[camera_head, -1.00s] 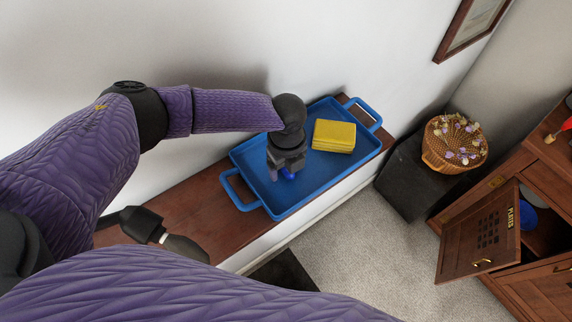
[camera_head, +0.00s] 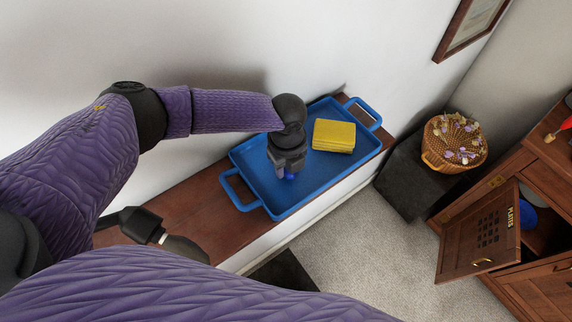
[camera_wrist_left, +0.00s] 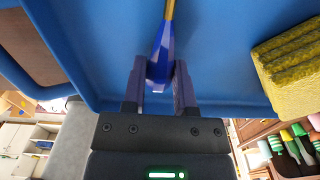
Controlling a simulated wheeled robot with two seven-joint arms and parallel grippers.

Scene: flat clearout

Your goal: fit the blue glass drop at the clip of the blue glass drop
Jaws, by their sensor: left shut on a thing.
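My left gripper (camera_head: 287,174) is low over the blue tray (camera_head: 246,170), left of the yellow sponge-like block. Its fingers are shut on the blue glass drop (camera_head: 290,176), which is partly hidden by the gripper in the head view. In the left wrist view the drop (camera_wrist_left: 160,66) is a faceted dark-blue piece between both fingertips (camera_wrist_left: 160,84), with a thin gold-coloured part at its far end. I cannot tell whether the drop touches the tray floor. I see no clip for the drop in either view.
A yellow block (camera_head: 334,135) lies in the tray, which stands on a brown wooden ledge (camera_head: 200,205) along the white wall. A basket of flowers (camera_head: 454,145) stands on a dark box. A wooden cabinet door (camera_head: 480,240) hangs open at the right.

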